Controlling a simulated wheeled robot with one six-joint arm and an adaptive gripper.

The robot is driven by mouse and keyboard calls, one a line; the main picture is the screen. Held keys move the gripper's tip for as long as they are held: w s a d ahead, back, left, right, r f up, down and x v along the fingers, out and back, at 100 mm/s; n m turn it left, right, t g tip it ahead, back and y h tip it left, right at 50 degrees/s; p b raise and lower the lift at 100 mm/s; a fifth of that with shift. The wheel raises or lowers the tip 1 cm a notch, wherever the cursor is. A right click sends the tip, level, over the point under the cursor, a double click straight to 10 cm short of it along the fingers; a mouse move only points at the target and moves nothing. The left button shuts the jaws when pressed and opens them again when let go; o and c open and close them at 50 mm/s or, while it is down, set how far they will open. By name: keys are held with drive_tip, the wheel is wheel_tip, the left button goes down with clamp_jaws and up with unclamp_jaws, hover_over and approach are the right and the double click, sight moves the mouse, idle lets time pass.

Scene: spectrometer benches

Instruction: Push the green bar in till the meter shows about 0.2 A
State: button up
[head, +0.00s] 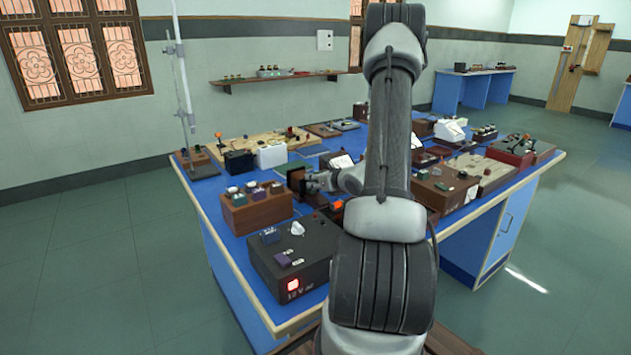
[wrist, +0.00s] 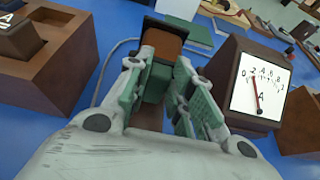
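In the wrist view a green block, seemingly the green bar (wrist: 157,82), shows between my two fingers, below a brown-faced block with a dark frame (wrist: 161,42). My gripper (wrist: 160,66) has green-padded fingers standing apart, one on each side of the bar. I cannot tell whether the pads touch it. The meter (wrist: 262,88), a white dial marked A in a brown case, stands to the right. Its needle leans left and points between 0 and .2, close to .2. In the head view my gripper (head: 318,183) is at the brown block (head: 297,180), partly behind my arm; the bar is not clear there.
A brown box (wrist: 45,55) stands left of my gripper, and a green flat piece (wrist: 186,33) lies beyond. In the head view a dark supply box with a red lamp (head: 292,255) is in front on the blue table (head: 225,240). Several other instruments crowd the table.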

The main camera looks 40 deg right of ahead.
drive_tip(key=shift+s, duration=0.95)
clamp_jaws()
drive_tip(key=o, duration=1)
unclamp_jaws()
drive_tip(key=shift+w, duration=0.1)
drive_tip(key=v, duration=1.2)
drive_tip(key=shift+f, duration=0.1)
